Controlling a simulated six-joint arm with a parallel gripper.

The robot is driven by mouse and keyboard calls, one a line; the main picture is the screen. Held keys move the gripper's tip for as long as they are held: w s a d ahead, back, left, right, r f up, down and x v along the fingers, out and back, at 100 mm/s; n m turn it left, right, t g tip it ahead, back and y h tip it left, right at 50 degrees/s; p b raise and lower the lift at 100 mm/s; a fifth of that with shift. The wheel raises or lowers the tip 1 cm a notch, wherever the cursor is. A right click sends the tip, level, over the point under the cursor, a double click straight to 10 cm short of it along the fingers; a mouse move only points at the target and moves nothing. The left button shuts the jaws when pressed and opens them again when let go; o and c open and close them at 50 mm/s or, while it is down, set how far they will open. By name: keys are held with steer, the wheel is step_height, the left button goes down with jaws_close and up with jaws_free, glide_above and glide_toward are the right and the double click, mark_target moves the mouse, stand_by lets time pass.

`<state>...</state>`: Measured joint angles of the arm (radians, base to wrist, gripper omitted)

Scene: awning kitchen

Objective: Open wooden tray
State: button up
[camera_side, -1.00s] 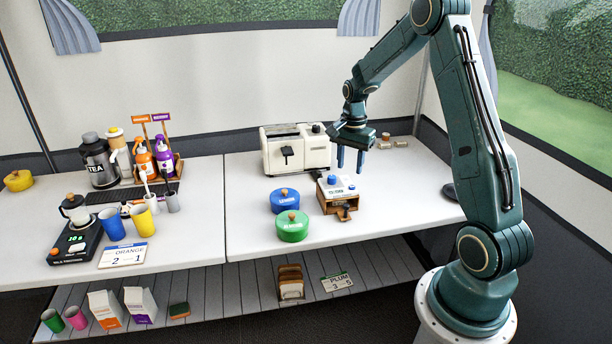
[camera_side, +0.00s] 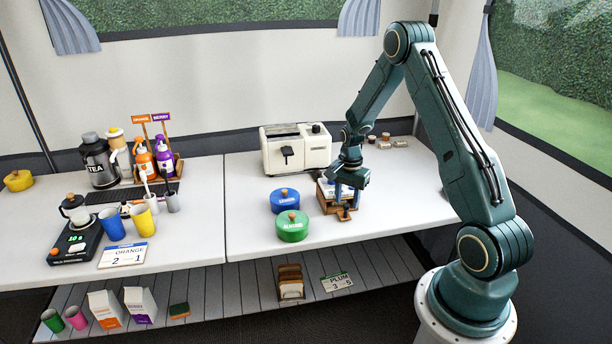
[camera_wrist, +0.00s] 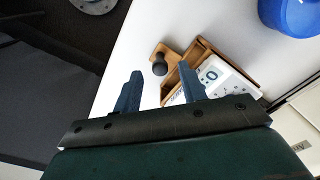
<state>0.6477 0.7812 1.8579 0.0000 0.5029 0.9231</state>
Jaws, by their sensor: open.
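The wooden tray (camera_side: 344,217) is a drawer-like piece low at the front of a small wooden box (camera_side: 327,206), on the right of the white table. A white-topped device with a blue knob sits on this box. In the wrist view the tray's front (camera_wrist: 167,58) carries a dark round knob (camera_wrist: 160,68), and the box (camera_wrist: 205,50) lies behind it. My gripper (camera_side: 345,202) points down over the front of the box and partly hides it. Its two blue fingers (camera_wrist: 159,78) are apart and empty, with the knob seen between and just beyond their tips; contact cannot be told.
Blue (camera_side: 285,200) and green (camera_side: 292,226) lidded pots stand left of the box. A cream toaster (camera_side: 296,149) is behind them. Small jars (camera_side: 386,138) stand at the back right. The table's front edge is close to the tray, with a lower shelf (camera_side: 225,292) beneath.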

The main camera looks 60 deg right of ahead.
steer(key=shift+f, duration=0.8)
jaws_close()
steer(key=s+a, duration=0.6)
steer(key=shift+s+a, duration=0.35)
steer(key=shift+a, duration=0.05)
jaws_free()
